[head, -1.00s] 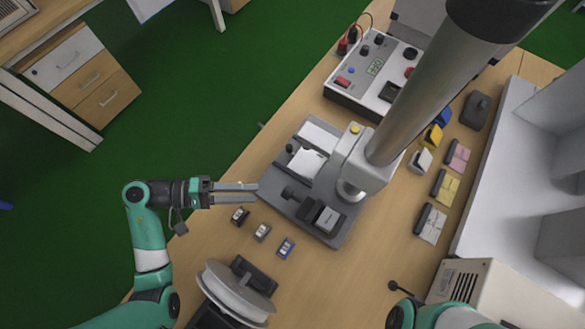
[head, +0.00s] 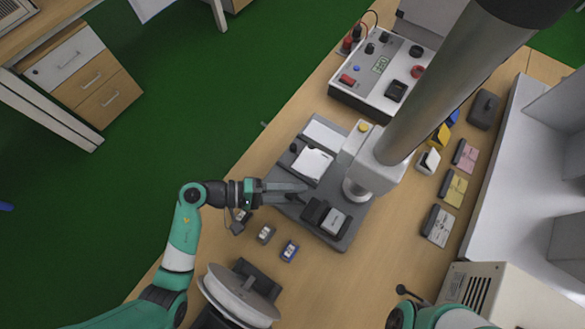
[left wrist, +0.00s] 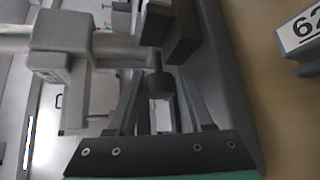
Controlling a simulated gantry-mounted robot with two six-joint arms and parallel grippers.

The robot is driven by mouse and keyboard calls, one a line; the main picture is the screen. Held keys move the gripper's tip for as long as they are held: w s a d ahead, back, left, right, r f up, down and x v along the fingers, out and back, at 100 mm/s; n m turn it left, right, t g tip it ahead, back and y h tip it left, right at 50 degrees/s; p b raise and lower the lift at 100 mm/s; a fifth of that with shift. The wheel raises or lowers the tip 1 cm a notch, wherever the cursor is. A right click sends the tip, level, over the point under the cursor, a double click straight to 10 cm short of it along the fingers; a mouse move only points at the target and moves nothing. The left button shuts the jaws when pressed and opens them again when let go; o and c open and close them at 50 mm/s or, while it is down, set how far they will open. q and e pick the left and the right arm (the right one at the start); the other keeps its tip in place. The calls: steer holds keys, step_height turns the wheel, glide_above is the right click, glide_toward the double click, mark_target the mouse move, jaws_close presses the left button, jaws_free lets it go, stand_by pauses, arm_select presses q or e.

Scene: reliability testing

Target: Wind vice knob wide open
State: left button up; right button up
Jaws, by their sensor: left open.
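The vice (head: 315,211) is a pair of dark jaw blocks on the grey base plate (head: 345,243) of a test stand, with a pale block (head: 333,222) at it. Its dark round knob (left wrist: 160,83) shows in the left wrist view, on a short shaft running to the jaws (left wrist: 182,38). My left gripper (head: 304,192) is open, its fingers reaching over the plate's left side. In the left wrist view the fingers (left wrist: 162,100) lie on either side of the knob, apparently not closed on it. In the head view the fingers largely hide the knob. My right gripper is out of view.
A control box (head: 375,80) stands behind. Colored packets (head: 454,187) lie to the right.

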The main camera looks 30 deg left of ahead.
arm_select(q)
jaws_close()
steer(key=shift+r, duration=0.1)
